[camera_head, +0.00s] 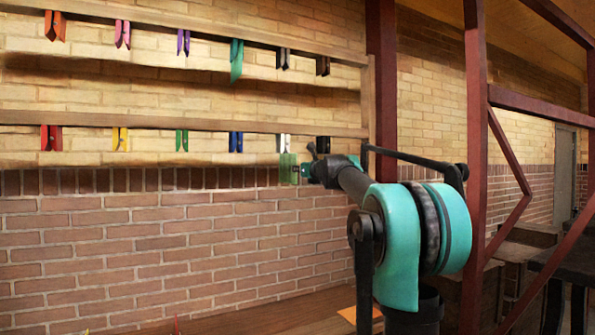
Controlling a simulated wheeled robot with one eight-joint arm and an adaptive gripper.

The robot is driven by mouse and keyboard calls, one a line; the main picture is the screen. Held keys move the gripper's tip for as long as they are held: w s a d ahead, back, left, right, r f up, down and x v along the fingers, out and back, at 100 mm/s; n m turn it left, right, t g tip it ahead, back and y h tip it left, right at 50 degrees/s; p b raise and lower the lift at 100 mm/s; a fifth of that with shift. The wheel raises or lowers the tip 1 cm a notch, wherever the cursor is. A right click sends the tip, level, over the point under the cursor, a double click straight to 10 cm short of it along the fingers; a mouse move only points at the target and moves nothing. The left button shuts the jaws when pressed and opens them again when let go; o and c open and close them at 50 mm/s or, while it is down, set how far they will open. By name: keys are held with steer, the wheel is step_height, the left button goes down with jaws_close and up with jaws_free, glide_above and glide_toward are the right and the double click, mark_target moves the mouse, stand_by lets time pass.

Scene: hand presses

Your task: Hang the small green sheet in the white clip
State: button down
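The small green sheet (287,169) is at the end of my gripper (300,171), upright in front of the brick wall. My gripper reaches in from the right and appears shut on the sheet's right side; the fingers are small and partly hidden. The white clip (283,143) hangs from the lower rail directly above the sheet. The sheet's top edge is at the clip's lower end in the picture; I cannot tell whether it is between the jaws.
A black clip (323,145) hangs just right of the white one, near my arm. A blue clip (236,142) hangs to its left. The upper rail (200,27) holds more clips, including a teal one (236,47). A red post (381,80) stands at the right.

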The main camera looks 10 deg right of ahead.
steer(key=shift+r, duration=0.2)
steer(key=shift+r, duration=0.35)
steer(key=shift+r, duration=0.3)
steer(key=shift+r, duration=0.35)
steer(key=shift+r, duration=0.65)
steer(key=shift+r, duration=0.35)
steer(key=shift+r, duration=0.1)
steer(key=c, duration=2.3)
jaws_free()
steer(key=o, duration=0.9)
